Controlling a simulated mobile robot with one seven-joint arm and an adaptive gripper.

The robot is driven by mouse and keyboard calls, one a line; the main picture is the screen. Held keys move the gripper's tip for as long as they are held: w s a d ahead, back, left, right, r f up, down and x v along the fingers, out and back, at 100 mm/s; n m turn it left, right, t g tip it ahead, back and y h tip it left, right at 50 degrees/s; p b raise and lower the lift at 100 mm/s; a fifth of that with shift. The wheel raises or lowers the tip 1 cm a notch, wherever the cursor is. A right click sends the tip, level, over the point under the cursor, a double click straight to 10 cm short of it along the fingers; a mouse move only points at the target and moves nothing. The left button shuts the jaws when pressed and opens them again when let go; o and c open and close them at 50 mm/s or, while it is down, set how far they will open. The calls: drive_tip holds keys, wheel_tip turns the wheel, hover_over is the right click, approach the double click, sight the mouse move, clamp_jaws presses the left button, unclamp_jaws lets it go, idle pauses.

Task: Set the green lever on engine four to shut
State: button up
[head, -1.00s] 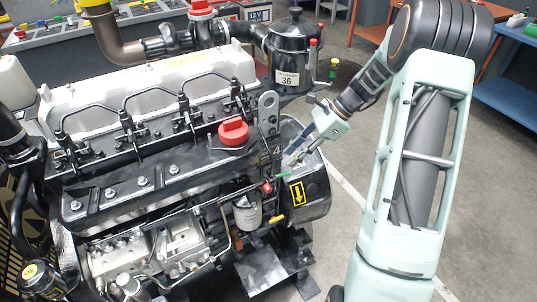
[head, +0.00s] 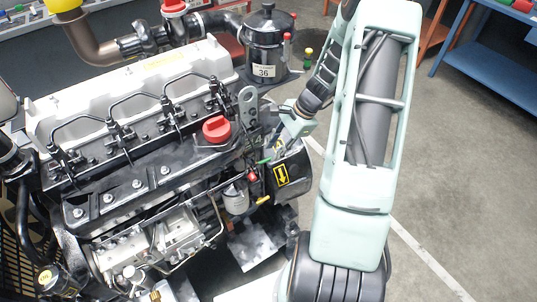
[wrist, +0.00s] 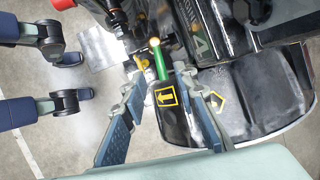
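The green lever (wrist: 160,62) stands out between the spread fingers of my gripper (wrist: 160,82) in the wrist view, just beyond or level with the fingertips. Its end is pale and round. I cannot tell whether either finger touches it. A yellow arrow label (wrist: 166,96) is beside it, and a figure 4 (wrist: 201,46) shows on the dark engine body. In the head view, the green lever (head: 264,161) is a small green piece on the engine's (head: 150,170) right side. My gripper (head: 277,146) is right above it, partly hidden by its own wrist.
A red knob (head: 252,176) and a yellow handle (head: 262,200) are close below the lever. A larger red cap (head: 217,129) and a black canister (head: 268,40) marked 36 stand nearby. Open floor (head: 445,190) lies to the right, with a blue bench (head: 490,60) behind.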

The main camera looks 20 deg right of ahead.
sight(269, 160)
drive_tip(key=shift+x, duration=2.05)
drive_tip(key=shift+c, duration=0.3)
drive_tip(key=shift+w, duration=0.1)
clamp_jaws()
